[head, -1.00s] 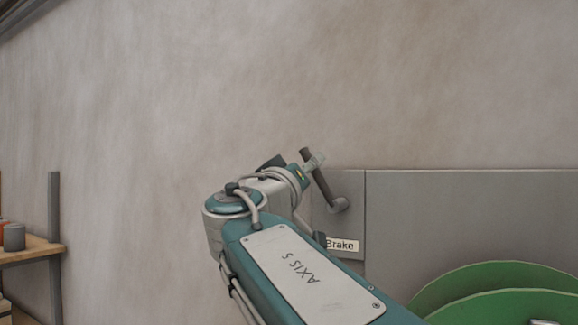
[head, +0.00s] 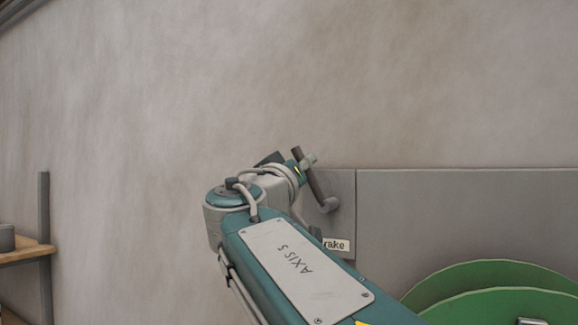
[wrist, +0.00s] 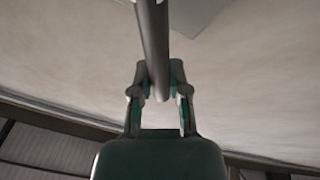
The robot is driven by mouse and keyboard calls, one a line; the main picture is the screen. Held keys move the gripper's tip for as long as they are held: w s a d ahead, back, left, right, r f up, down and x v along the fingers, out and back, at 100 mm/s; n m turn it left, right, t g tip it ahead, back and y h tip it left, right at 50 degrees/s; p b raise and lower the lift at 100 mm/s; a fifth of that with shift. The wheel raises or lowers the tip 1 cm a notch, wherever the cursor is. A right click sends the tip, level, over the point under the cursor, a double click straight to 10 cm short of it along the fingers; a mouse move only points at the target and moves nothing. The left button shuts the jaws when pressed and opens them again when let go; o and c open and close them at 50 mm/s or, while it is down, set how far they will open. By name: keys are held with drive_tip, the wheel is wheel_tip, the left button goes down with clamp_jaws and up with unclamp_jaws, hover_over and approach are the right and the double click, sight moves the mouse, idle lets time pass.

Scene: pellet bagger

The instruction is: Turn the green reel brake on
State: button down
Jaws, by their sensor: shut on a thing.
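The brake lever (head: 315,182) is a dark grey bar on a pivot at the grey panel, above a label (head: 337,245) that partly reads "rake". The lever leans up and to the left from its pivot. My gripper (head: 306,163) is at the lever's upper end. In the wrist view my gripper (wrist: 159,92) has a finger on each side of the lever (wrist: 154,45) and is shut on its end. The green reel (head: 478,285) stands at the lower right of the head view, partly cut off by the frame.
The grey panel (head: 460,215) spans the right side behind the reel. A wooden shelf (head: 25,252) with a grey container (head: 6,238) stands at the far left. The plain wall above is clear.

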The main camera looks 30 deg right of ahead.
drive_tip(key=m, duration=0.1)
drive_tip(key=s+m+g, duration=0.1)
drive_tip(key=m, duration=0.1)
drive_tip(key=d+m+h, duration=0.1)
drive_tip(key=shift+s+d+r+g, duration=0.1)
drive_tip(key=shift+s+r+g, duration=0.2)
drive_tip(key=shift+r, duration=0.1)
drive_tip(key=m, duration=0.2)
drive_tip(key=s+d+m+g, duration=0.1)
drive_tip(key=m, duration=0.1)
drive_tip(key=shift+s+d+r+g, duration=0.1)
drive_tip(key=shift+s+g, duration=0.1)
drive_tip(key=shift+g, duration=0.1)
drive_tip(key=shift+s+d+f+m+g, duration=0.2)
drive_tip(key=shift+s+d+m+g, duration=0.25)
drive_tip(key=shift+m, duration=0.7)
drive_tip(key=shift+s+d+f+m+g, duration=0.25)
drive_tip(key=shift+s+m+g, duration=0.25)
drive_tip(key=shift+m, duration=0.7)
drive_tip(key=shift+s+d+f+m+g, duration=0.15)
drive_tip(key=shift+s+d+m+g, duration=0.35)
drive_tip(key=shift+m, duration=0.65)
drive_tip(key=c, duration=0.6)
unclamp_jaws()
